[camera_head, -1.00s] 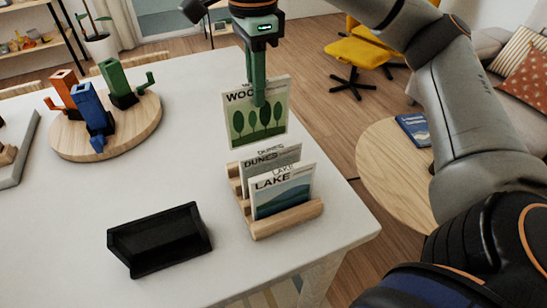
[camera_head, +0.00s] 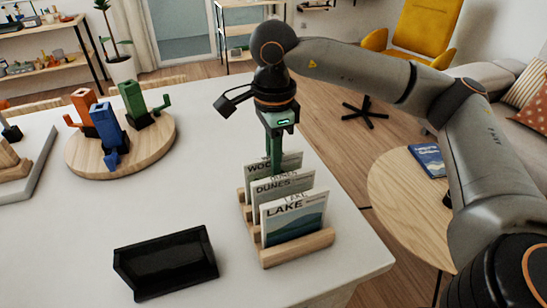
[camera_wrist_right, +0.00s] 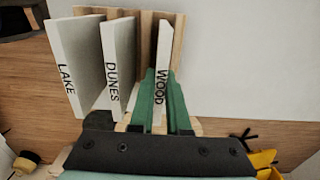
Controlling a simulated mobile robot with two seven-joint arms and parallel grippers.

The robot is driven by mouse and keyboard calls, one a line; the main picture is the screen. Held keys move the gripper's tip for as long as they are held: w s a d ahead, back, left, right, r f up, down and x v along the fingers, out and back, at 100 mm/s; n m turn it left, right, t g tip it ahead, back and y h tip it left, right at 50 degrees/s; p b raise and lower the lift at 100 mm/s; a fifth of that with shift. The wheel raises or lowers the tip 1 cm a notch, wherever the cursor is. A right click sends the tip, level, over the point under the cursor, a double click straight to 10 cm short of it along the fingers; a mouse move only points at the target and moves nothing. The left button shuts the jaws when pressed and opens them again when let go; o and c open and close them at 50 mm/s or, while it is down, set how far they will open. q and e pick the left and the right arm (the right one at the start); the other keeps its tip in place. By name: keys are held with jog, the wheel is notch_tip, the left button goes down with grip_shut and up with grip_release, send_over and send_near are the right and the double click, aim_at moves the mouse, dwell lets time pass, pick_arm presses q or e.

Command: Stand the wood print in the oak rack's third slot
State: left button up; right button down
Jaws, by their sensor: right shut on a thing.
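The wood print (camera_head: 258,168) is upright in the head view, low behind the dunes print, at the far end of the oak rack (camera_head: 300,249). My right gripper (camera_head: 276,168) is shut on its top part from above. In the right wrist view the green fingers (camera_wrist_right: 163,103) lie on both sides of the wood print (camera_wrist_right: 163,62). Its lower edge is hidden in the head view, so I cannot tell how deep it sits. The dunes print (camera_head: 270,192) and the lake print (camera_head: 295,218) stand in the nearer slots. My left gripper is out of view.
A black open holder (camera_head: 166,262) lies on the white table (camera_head: 80,225), left of the rack. A round wooden board (camera_head: 150,158) with colored figures stands farther back left. The table's right edge is close to the rack. A round side table (camera_head: 410,195) stands beyond it.

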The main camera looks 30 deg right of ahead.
jog(key=shift+f, duration=0.15)
jog(key=c, duration=0.9)
grip_release()
jog(key=shift+r, duration=0.35)
notch_tip(320, 180, up, 12)
jog(key=p, duration=0.1)
jog(key=shift+f+p, duration=0.15)
jog(key=shift+p, duration=0.25)
